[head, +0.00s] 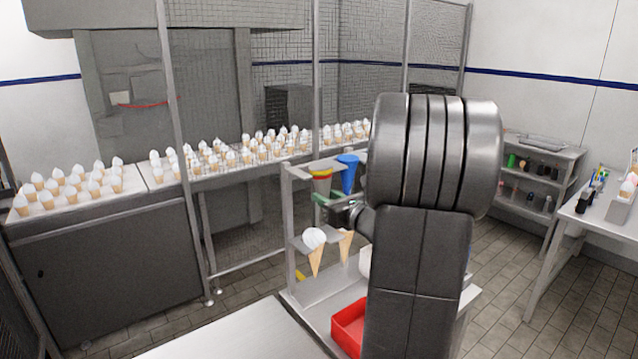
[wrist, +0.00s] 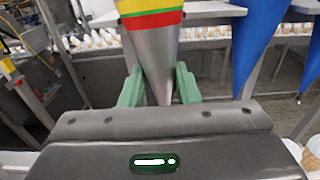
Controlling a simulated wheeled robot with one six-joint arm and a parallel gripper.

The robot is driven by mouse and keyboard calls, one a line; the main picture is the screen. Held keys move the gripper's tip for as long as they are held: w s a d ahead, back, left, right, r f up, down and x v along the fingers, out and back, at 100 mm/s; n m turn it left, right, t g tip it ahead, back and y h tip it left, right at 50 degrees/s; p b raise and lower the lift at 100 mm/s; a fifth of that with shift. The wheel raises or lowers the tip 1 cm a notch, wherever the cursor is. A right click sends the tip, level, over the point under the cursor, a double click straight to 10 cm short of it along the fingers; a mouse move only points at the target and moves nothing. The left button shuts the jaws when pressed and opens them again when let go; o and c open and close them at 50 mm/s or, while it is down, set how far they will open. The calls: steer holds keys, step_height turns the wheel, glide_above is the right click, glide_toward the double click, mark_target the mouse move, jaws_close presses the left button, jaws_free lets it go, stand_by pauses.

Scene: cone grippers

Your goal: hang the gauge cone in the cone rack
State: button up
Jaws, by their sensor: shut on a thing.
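The gauge cone (wrist: 158,55) is a grey metal cone with red, yellow and green bands, point down. In the wrist view my gripper (wrist: 159,88) has its green fingers on both sides of the cone's lower part, shut on it. In the head view the cone's banded upper part (head: 321,183) shows at the upper shelf of the cone rack (head: 289,215), left of a blue cone (head: 348,172).
Blue cones (wrist: 262,40) hang close on the right. Two ice cream cones (head: 315,258) hang in the lower shelf. A red tray (head: 350,325) lies below. A long counter (head: 120,215) with many cones stands behind a mesh guard.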

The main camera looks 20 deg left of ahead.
steer(key=v, duration=0.6)
steer(key=shift+s+d, duration=0.25)
steer(key=shift+d, duration=0.1)
stand_by(0.6)
